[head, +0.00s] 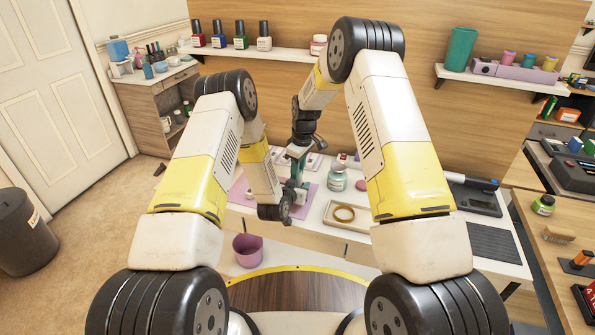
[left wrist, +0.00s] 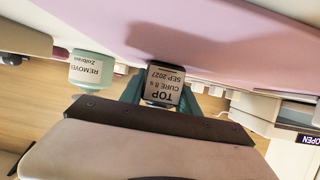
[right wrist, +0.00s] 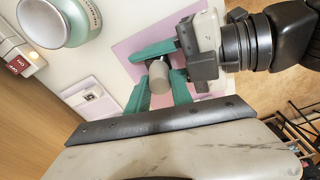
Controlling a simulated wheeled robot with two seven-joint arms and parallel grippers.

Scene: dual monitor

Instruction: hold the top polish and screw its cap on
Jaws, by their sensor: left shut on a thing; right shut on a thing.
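The top polish (left wrist: 164,86) is a small dark bottle with a white label reading TOP. My left gripper (left wrist: 163,92) is shut on its body, just over the pink mat (left wrist: 215,35). In the right wrist view, a grey cylindrical cap (right wrist: 160,80) is between the teal fingers of my right gripper (right wrist: 160,84), which is shut on it. The dark bottle top (right wrist: 155,60) lies right by the cap's end; I cannot tell whether the cap is seated. In the head view, my right gripper (head: 298,160) is above my left gripper (head: 292,195), and the fingers hide the polish.
A remover jar (left wrist: 90,67) stands near the grippers and also shows in the head view (head: 337,178). A tray with a gold ring (head: 344,214) lies to the right. Several polish bottles (head: 240,36) stand on the wall shelf. A purple bin (head: 247,250) is below the table edge.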

